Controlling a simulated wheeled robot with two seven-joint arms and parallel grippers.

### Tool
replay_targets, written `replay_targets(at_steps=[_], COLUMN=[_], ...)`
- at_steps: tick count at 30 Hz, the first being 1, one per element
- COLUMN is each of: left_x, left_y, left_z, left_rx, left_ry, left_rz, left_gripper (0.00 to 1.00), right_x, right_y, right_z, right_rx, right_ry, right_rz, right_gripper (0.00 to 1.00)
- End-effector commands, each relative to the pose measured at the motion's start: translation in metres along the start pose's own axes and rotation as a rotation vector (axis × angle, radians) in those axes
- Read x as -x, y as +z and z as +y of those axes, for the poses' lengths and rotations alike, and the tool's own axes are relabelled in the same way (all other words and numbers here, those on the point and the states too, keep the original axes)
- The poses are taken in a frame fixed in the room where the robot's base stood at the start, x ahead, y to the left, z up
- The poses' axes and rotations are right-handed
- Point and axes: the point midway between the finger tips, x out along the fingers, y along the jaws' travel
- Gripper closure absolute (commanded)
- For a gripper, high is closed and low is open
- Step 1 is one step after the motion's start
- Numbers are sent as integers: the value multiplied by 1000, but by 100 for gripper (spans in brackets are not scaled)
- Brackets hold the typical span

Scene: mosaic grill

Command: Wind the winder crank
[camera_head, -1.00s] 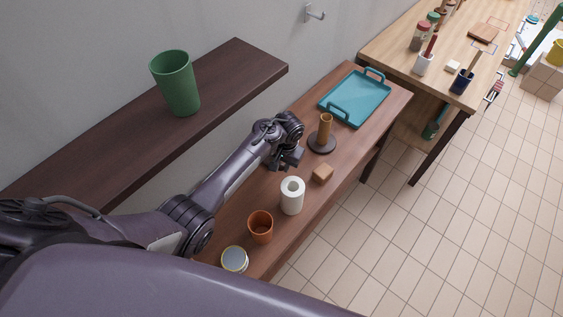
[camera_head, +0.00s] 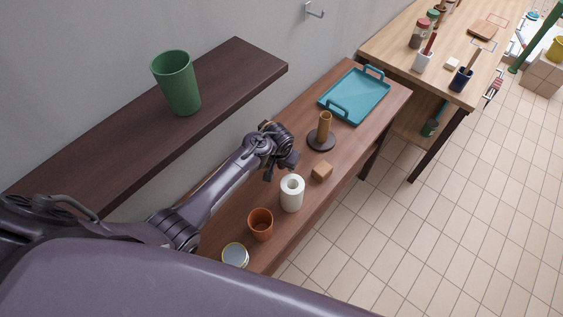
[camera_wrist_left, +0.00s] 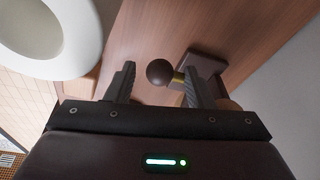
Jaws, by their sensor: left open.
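The winder crank shows in the left wrist view as a dark round knob (camera_wrist_left: 159,72) with a short brass-coloured piece beside it. A dark brown block (camera_wrist_left: 207,63) sits just right of it. My left gripper (camera_wrist_left: 159,70) is open. The knob appears between its two fingertips in the picture, and I cannot tell how far beyond them it lies. In the head view my left gripper (camera_head: 280,171) is low over the narrow brown table, left of the white roll, and my arm hides the winder. My right gripper is out of view.
On the narrow table (camera_head: 345,142) stand a white roll (camera_head: 292,196), an orange cup (camera_head: 260,226), a tin (camera_head: 235,257), a small wooden block (camera_head: 321,171), a post on a round base (camera_head: 323,138) and a teal tray (camera_head: 352,98). A dark shelf (camera_head: 95,165) holds a green cup (camera_head: 178,84).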

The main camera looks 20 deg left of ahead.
Motion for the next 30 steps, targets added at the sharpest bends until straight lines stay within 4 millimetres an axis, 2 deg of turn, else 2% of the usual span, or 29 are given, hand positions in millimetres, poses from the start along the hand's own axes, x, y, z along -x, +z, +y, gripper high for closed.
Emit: replay_targets(at_steps=[4, 7, 19, 24, 30], left_x=[3, 12, 68, 78, 78], left_y=[0, -1, 0, 0, 0], left_z=[0, 1, 1, 0, 0], left_rx=[0, 1, 1, 0, 0], left_ry=[1, 2, 2, 0, 0], left_rz=[0, 2, 1, 0, -1], left_gripper=[52, 52, 52, 52, 52], right_x=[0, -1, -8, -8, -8], right_y=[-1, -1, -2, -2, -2], right_z=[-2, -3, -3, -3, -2], right_rx=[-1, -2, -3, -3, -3], right_ry=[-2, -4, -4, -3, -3], right_rz=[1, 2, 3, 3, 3], right_gripper=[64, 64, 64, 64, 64])
